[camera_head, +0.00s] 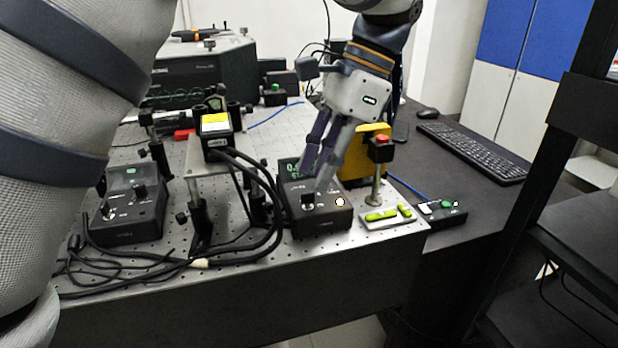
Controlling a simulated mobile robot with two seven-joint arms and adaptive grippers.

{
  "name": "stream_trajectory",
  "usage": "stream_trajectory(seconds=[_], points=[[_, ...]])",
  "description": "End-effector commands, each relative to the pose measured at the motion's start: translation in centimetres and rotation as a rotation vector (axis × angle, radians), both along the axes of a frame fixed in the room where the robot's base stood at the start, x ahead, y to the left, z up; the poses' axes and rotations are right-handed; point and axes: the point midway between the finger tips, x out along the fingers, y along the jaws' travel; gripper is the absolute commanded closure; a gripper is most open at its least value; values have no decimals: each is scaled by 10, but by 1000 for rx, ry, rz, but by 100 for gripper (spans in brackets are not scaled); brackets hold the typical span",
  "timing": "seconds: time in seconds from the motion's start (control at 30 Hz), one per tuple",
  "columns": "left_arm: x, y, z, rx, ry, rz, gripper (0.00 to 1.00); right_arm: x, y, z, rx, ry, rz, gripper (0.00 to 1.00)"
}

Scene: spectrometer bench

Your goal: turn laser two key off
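A black laser control box (318,222) stands near the front edge of the bench, with a green display, a small key switch (308,200) and a white round spot on its front. Which box is laser two cannot be read.
A red button on a yellow box (380,142) and a metal post stand just right of the gripper. A tray with yellow-green pieces (388,214) lies at the bench corner. Thick black cables (262,185) run left of the box. A keyboard (472,150) lies at the right.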

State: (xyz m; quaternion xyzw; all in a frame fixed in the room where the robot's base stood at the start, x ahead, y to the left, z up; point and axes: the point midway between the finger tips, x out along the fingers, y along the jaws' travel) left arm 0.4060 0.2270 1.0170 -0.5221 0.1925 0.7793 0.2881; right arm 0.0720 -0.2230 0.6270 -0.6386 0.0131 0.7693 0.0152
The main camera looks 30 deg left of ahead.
Motion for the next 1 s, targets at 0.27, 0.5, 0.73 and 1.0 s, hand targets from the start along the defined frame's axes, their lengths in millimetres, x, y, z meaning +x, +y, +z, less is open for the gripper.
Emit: stream_trajectory(seconds=[0.27,0.5,0.73,1.0], points=[[-9,8,-28,1,-2,0,74,7,0,6,0,-25,0,68],[-9,8,-30,1,1,0,76,6,0,6,0,-23,0,68],[-9,8,-30,1,1,0,100,6,0,6,0,-23,0,68],[-9,8,-30,0,0,24,100,7,0,6,0,-25,0,68]])
